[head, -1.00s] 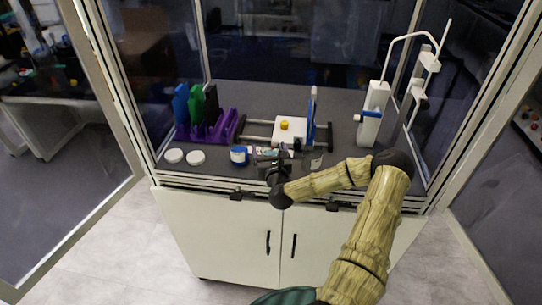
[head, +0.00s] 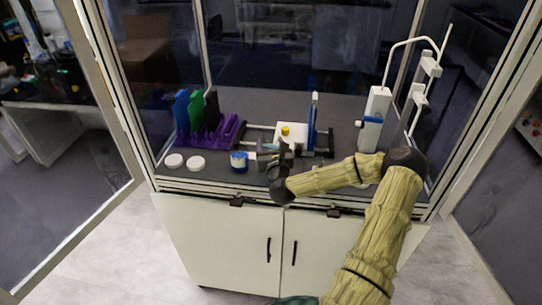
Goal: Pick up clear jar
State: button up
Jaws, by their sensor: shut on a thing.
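My gripper (head: 274,153) is low over the front of the dark work surface, just right of a small jar with a blue and white side (head: 239,161). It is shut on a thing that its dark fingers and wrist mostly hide. I take this for the clear jar, but I cannot make out its outline. My wrist and forearm cover the surface to the right of the gripper.
Two white lids (head: 174,160) lie at the front left. A purple rack (head: 222,142) holds blue, green and black upright pieces. A white device with a yellow knob (head: 291,134) stands behind the gripper. A white stand (head: 373,118) is at the right. Glass walls enclose the sides.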

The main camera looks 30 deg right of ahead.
aim_at(270, 132)
notch_tip(270, 132, up, 5)
jog(key=shift+r+b, duration=0.1)
jog(key=shift+b, duration=0.2)
dwell(0.4)
